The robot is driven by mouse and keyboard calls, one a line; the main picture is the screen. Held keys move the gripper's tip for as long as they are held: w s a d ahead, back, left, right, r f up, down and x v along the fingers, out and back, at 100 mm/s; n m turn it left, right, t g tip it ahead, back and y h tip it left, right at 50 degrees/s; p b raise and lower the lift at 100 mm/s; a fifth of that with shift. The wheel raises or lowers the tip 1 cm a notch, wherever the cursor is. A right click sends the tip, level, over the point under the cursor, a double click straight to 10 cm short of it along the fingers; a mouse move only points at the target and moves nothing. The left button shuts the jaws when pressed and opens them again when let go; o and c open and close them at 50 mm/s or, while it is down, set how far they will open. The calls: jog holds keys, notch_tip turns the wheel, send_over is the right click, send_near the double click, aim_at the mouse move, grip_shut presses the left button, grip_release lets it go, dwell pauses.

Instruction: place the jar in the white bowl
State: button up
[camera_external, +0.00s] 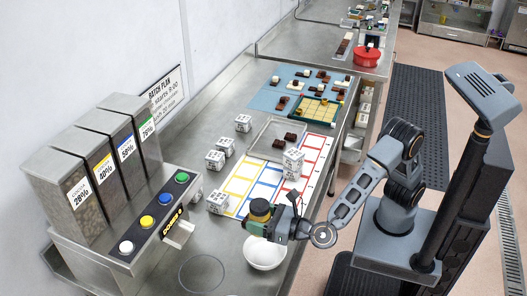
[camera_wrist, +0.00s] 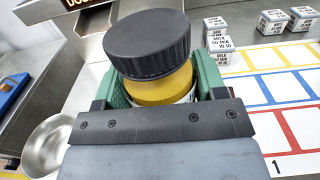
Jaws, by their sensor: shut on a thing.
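The jar (camera_wrist: 160,85) has a black ribbed lid and a yellow body, and fills the middle of the wrist view. My gripper (camera_wrist: 158,95) is shut on it, with green finger pads on both sides. In the external view my gripper (camera_external: 268,229) holds the jar (camera_external: 260,209) upright, above and beside the white bowl (camera_external: 265,254). The bowl stands on the steel counter just in front of the jar in that view. In the wrist view a round bowl (camera_wrist: 48,148) shows at lower left, partly cut off by the gripper. The inside that shows is empty.
A dispenser (camera_external: 120,170) with colored buttons stands at left. A mat with colored rectangles (camera_external: 262,190) lies behind the gripper, with several white labeled boxes (camera_external: 216,160) around it. The counter left of the bowl is mostly clear.

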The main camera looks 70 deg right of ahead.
jog(key=shift+w+a+f, duration=0.25)
jog(key=shift+w+f, duration=0.05)
jog(key=shift+f, duration=0.25)
jog(key=shift+w+a+f, duration=0.25)
jog(key=shift+w+f, duration=0.05)
jog(key=shift+f, duration=0.25)
notch_tip(320, 180, down, 3)
jog(key=shift+r, duration=0.2)
jog(key=shift+f+b, duration=0.6)
jog(key=shift+f, duration=0.05)
jog(key=o, duration=1.1)
jog(key=shift+r, duration=0.3)
jog(key=s, duration=1.2)
jog(key=shift+r, duration=0.35)
